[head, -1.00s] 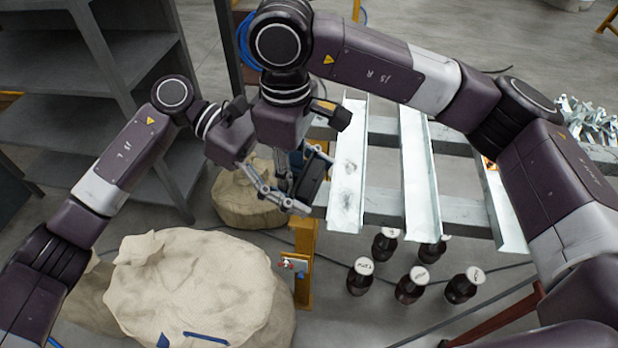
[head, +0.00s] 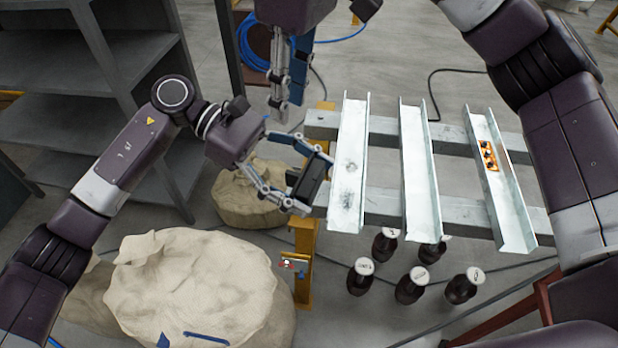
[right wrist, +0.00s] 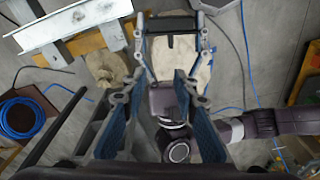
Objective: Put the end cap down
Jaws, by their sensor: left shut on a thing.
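The end cap (head: 313,180) is a small black block between the fingers of my left gripper (head: 316,184). That gripper is shut on it, just left of the nearest metal channel and above the yellow post. In the right wrist view the end cap (right wrist: 171,27) shows as a dark bar across the left gripper's fingers. My right gripper (head: 288,90) hangs above and behind the left one, apart from it. Its blue-padded fingers are spread and empty in the right wrist view (right wrist: 160,105). The end cap's underside is hidden.
Three metal channels (head: 419,170) lie across grey beams (head: 385,208); the right one carries an orange label (head: 487,154). Several dark bottles (head: 411,285) stand below. Sacks (head: 200,290) lie in front, a grey shelf (head: 85,105) stands left, and blue hose (head: 252,45) lies behind.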

